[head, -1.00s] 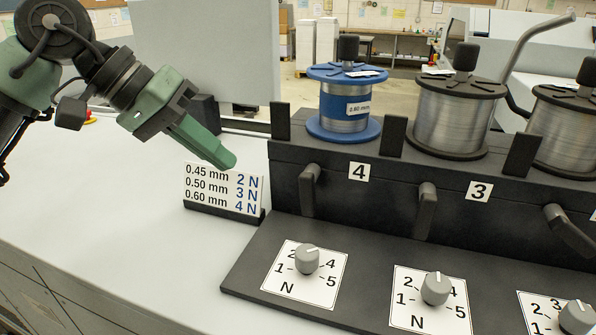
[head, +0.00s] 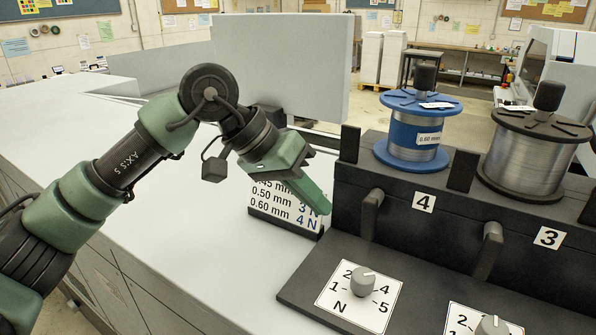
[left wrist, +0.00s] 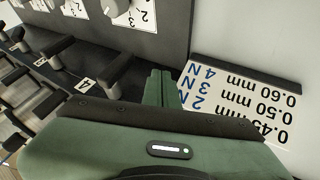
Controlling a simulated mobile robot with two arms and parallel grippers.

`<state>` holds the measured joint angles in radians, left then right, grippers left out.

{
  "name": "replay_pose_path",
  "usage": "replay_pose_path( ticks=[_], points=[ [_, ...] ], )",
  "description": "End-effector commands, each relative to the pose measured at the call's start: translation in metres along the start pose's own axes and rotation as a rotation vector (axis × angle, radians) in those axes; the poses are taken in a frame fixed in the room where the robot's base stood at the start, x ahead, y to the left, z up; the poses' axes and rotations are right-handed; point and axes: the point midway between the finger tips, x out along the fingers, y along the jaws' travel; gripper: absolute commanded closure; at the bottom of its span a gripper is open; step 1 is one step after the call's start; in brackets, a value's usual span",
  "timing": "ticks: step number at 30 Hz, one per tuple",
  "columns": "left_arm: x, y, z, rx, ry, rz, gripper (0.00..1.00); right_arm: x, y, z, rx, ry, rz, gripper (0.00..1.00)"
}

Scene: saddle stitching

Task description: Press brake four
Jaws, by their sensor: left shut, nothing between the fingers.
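The brake lever of station 4 (head: 371,215) is a dark grey handle hanging from the black housing, left of the white "4" label (head: 423,202). It also shows in the left wrist view (left wrist: 113,76), beside the "4" label (left wrist: 88,86). Above it stands the blue spool (head: 418,132) marked 0.60 mm. My left gripper (head: 322,206) is shut and empty, its green fingers pointing down to the right. The fingertips are left of the lever, apart from it, and cover part of the wire card. The fingers also show in the left wrist view (left wrist: 160,90).
The wire card (head: 275,207) stands on the pale table (head: 200,245), lower left of the lever. A numbered dial with a grey knob (head: 362,282) lies in front of station 4. To the right are lever 3 (head: 488,250) and a dark-flanged spool (head: 528,150).

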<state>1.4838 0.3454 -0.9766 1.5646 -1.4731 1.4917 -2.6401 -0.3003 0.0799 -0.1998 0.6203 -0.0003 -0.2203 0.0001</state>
Motion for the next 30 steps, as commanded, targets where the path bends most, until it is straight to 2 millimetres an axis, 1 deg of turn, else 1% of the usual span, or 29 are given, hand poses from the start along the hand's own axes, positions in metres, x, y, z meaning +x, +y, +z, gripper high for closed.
replay_pose_path(
  ticks=[1, 3, 6, 10, 15, 24, 28, 30],
  points=[
    [0.009, 0.002, -0.001, -0.001, -0.004, 0.003, 1.0, -0.008, 0.0, -0.001, 0.0, 0.0, 0.0, 1.0],
    [0.02, 0.005, -0.001, 0.002, -0.003, 0.002, 1.0, -0.013, 0.0, -0.001, 0.0, 0.0, 0.0, 1.0],
    [0.025, 0.021, -0.003, 0.003, -0.001, 0.001, 1.0, -0.023, 0.0, -0.002, 0.0, 0.0, 0.0, 1.0],
    [0.031, 0.032, -0.003, 0.001, 0.0, 0.0, 1.0, -0.029, 0.0, -0.003, 0.0, 0.0, 0.0, 1.0],
    [0.035, 0.037, -0.002, 0.0, 0.001, 0.0, 1.0, -0.03, 0.0, -0.003, 0.0, 0.0, 0.0, 1.0],
    [0.036, 0.036, -0.002, -0.001, 0.001, 0.001, 1.0, -0.029, 0.0, -0.003, 0.0, 0.001, 0.0, 1.0],
    [0.038, 0.035, -0.001, -0.005, 0.003, 0.01, 1.0, -0.024, 0.0, -0.003, 0.0, 0.001, -0.001, 1.0],
    [0.04, 0.034, 0.0, -0.012, 0.006, 0.024, 1.0, -0.018, 0.0, -0.002, 0.0, 0.001, -0.001, 1.0]
  ],
)
